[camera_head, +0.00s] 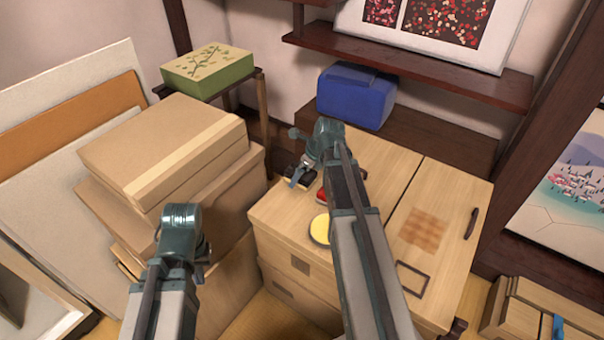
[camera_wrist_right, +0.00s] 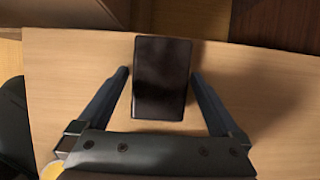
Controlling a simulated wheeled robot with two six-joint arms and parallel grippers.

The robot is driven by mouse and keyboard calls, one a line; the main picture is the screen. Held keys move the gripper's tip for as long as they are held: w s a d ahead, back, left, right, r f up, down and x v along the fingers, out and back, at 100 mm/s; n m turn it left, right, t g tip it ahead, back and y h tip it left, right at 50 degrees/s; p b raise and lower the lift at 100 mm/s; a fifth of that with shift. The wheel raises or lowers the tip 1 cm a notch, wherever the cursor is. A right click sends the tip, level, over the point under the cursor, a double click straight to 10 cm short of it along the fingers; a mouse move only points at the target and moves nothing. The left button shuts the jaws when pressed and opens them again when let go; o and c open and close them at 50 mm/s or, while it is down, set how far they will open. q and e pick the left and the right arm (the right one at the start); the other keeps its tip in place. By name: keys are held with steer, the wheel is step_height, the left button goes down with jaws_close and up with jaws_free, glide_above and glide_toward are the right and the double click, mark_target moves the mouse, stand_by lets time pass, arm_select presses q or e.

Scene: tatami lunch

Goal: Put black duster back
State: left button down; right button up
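The black duster (camera_wrist_right: 162,78) is a dark rectangular block lying on a pale wooden top in the right wrist view. My right gripper (camera_wrist_right: 160,76) is open around it, one finger on each side, with a narrow gap showing on both sides. In the head view the right gripper (camera_head: 301,179) is at the far left part of the wooden cabinet top (camera_head: 385,170), largely covering the duster (camera_head: 300,174). My left arm ends over the cardboard boxes; its gripper (camera_head: 200,262) is mostly hidden behind the wrist, so its fingers cannot be made out.
A yellow disc (camera_head: 320,229) and a partly hidden red item (camera_head: 321,195) lie near the right arm. The cabinet top bears a brown patch (camera_head: 425,230) and dark rectangular outline (camera_head: 412,279). Cardboard boxes (camera_head: 165,150) stand left; a blue box (camera_head: 356,95) sits behind.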

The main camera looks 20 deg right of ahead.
steer(key=shift+r, duration=0.1)
steer(key=p+v, duration=1)
steer(key=shift+r, duration=0.45)
steer(key=shift+s+d+r+p, duration=0.3)
steer(key=shift+r+p, duration=0.25)
steer(key=shift+p, duration=0.15)
steer(key=shift+a, duration=0.1)
